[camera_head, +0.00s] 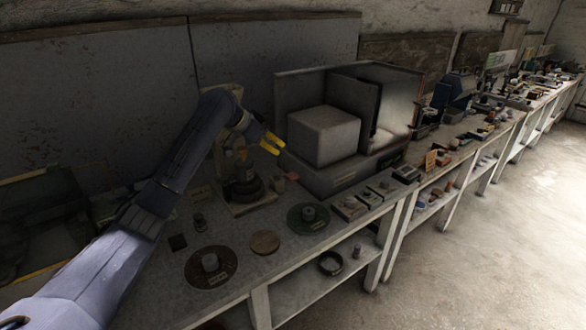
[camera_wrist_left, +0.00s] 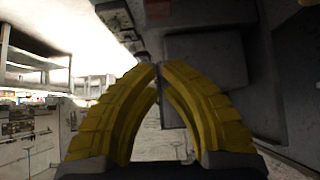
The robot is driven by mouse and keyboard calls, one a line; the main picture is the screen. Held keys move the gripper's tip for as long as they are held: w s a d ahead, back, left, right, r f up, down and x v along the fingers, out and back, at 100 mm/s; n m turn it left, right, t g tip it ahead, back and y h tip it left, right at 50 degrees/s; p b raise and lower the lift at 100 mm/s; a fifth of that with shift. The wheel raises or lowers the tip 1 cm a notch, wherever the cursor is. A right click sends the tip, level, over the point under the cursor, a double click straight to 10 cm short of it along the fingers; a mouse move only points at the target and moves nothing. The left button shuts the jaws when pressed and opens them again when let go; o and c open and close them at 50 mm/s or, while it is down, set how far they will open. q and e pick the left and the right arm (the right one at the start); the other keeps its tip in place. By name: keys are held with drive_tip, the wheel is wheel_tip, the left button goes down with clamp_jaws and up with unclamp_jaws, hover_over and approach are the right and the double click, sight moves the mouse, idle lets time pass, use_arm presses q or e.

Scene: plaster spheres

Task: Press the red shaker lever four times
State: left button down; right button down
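I cannot make out the lever for sure in that view. My right gripper is not in view.
A large grey open-fronted cabinet (camera_head: 345,178) with a pale block (camera_head: 324,136) stands right of the shaker. Round plates, including a brown one (camera_head: 211,267), a wooden disc (camera_head: 265,242) and a green one (camera_head: 308,217), lie in front. Small boxes (camera_head: 349,207) line the bench edge.

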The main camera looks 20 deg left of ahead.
use_arm(q)
drive_tip(key=shift+a+r, duration=0.15)
hover_over(293, 174)
drive_tip(key=f, duration=0.6)
drive_tip(key=shift+s+f, duration=0.35)
drive_tip(key=f, duration=0.3)
drive_tip(key=shift+w, duration=0.2)
drive_tip(key=shift+f, duration=0.75)
